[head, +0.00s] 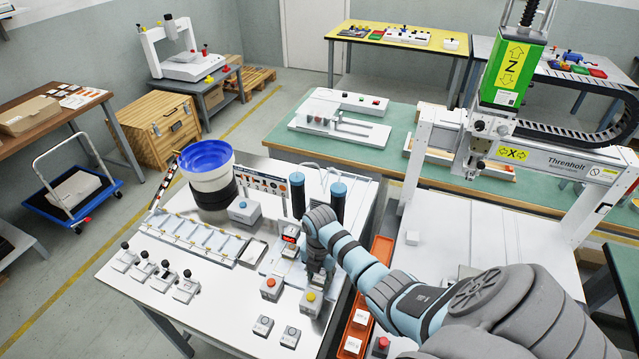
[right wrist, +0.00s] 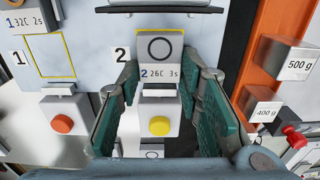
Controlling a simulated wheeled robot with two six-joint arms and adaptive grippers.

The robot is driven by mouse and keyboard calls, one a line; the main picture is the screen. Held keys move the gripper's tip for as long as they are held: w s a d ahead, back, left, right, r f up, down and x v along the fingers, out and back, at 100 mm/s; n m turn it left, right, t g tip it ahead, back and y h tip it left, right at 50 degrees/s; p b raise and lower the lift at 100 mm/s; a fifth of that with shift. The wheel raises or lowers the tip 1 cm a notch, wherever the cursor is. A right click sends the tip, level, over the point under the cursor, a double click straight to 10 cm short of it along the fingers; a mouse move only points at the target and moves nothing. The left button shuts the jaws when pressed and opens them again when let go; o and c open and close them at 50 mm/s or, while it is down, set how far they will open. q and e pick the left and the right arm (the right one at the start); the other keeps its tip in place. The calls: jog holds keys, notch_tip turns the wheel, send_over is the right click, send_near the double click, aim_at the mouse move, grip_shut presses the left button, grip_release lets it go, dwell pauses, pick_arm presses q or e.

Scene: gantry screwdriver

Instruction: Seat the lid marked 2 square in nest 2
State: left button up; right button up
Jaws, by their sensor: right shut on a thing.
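The lid marked 2 (right wrist: 160,50) is a pale plate with a dark ring and the label "2 26C 3s". In the right wrist view it lies between the fingers of my right gripper (right wrist: 164,82), which is shut on it. The yellow outline of nest 2 (right wrist: 182,34) shows around the lid's top and sides. The lid looks roughly square to it, but I cannot tell whether it is fully down. In the head view my right gripper (head: 316,272) points down at the machine and hides the lid. My left gripper is not in view.
A yellow-button box (right wrist: 158,122) stands just in front of nest 2, between the fingers. An orange-button box (right wrist: 62,122) stands before empty nest 1 (right wrist: 57,45). An orange tray (right wrist: 265,75) with weights lies to the right. Two dark cylinders (head: 298,195) stand behind.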

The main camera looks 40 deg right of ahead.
aim_at(319, 280)
jog(key=o, duration=1)
notch_tip(319, 280, up, 12)
